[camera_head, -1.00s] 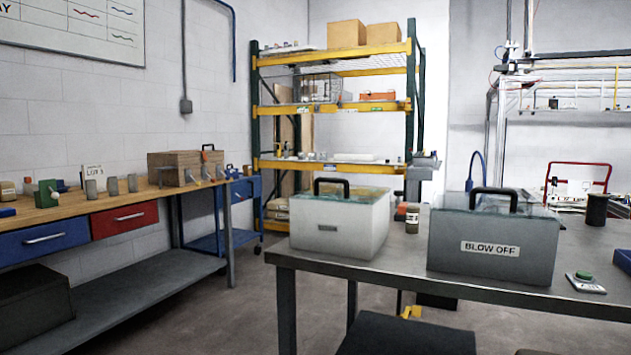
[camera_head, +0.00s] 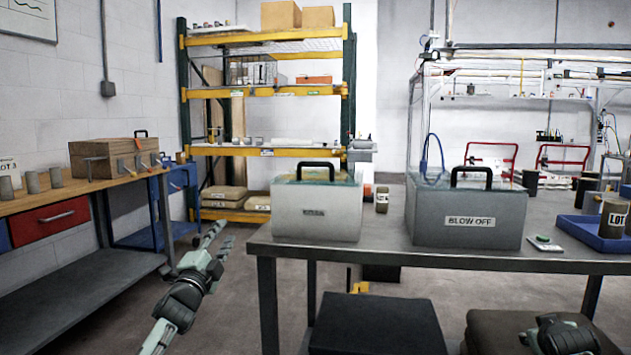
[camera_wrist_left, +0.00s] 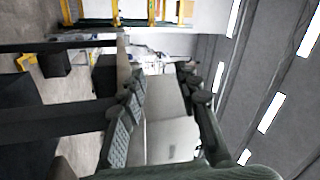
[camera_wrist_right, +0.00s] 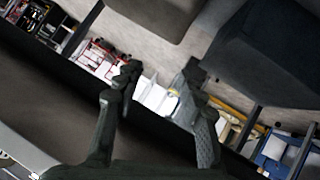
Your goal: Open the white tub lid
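The white tub (camera_head: 316,222) stands on the grey table's left end. Its clear greenish lid (camera_head: 345,177), with a black arched handle (camera_head: 317,165), lies closed on top. My left gripper (camera_head: 222,234) is left of the tub, in front of the table's left end and apart from the tub. In the left wrist view its fingers (camera_wrist_left: 162,85) are spread and empty, with a pale box face, apparently the white tub (camera_wrist_left: 170,138), beyond them. My right gripper is low at the right in the head view, partly cut off; in the right wrist view its fingers (camera_wrist_right: 160,75) are apart and empty.
A grey tub labelled BLOW OFF (camera_head: 467,222) with a black handle stands right of the white tub. A small jar (camera_head: 382,202) is between them.

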